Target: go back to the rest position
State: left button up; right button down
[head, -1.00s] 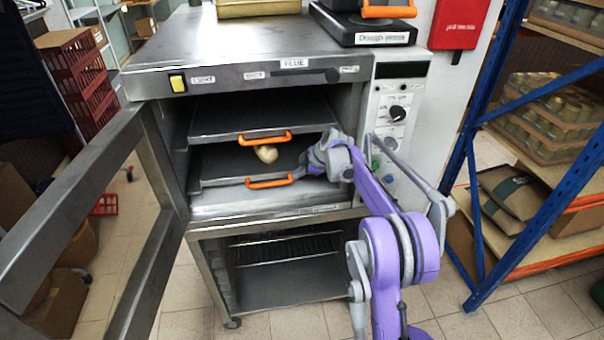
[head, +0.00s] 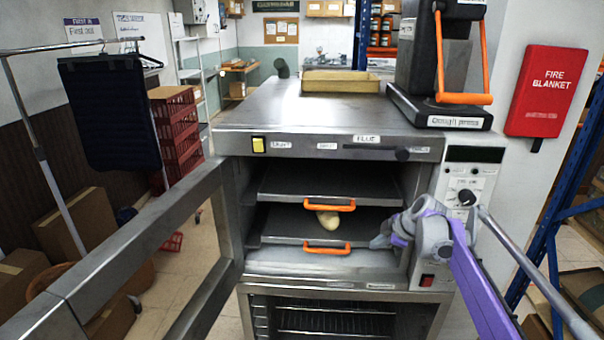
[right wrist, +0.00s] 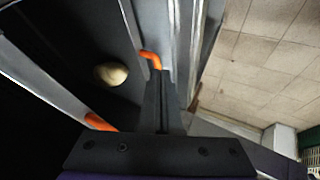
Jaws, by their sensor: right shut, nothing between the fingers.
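My right gripper (head: 374,242) is at the front of the open oven (head: 330,143), just right of the orange handle (head: 327,249) of the lower tray (head: 285,226). Its fingers are shut and empty, apart from that handle. A pale dough piece (head: 327,220) lies on the lower tray. The right wrist view shows my shut fingers (right wrist: 162,90), the dough piece (right wrist: 111,74) and orange handles on both sides. The upper tray (head: 300,182) has its own orange handle (head: 330,204). My left gripper is not in view.
The oven door (head: 150,255) stands open to the left. A dough press (head: 440,118) sits on the oven's right top, with a red fire blanket box (head: 548,90) beside it. Blue racking (head: 548,205) stands at the right. Boxes and red crates (head: 178,135) are at the left.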

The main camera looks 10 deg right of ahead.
jog(key=s+a+m+g+h, duration=0.1)
jog(key=s+a+m, duration=0.4)
jog(key=s, duration=0.5)
jog(key=s+a+m+h, duration=0.1)
jog(key=s+a+m, duration=0.1)
jog(key=s+a, duration=0.55)
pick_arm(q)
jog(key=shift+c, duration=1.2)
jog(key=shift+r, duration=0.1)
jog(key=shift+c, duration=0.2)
pick_arm(e)
jog(key=s+a+f+m, duration=0.1)
jog(key=s+f+m, duration=0.2)
jog(key=s, duration=0.6)
jog(key=s+a+f+m+h, duration=0.1)
jog(key=s+f+m, duration=0.2)
jog(key=s+f, duration=0.3)
jog(key=s, duration=0.4)
jog(key=shift+s+f+m, duration=0.2)
jog(key=shift+s+m, duration=0.05)
jog(key=shift+m, duration=0.15)
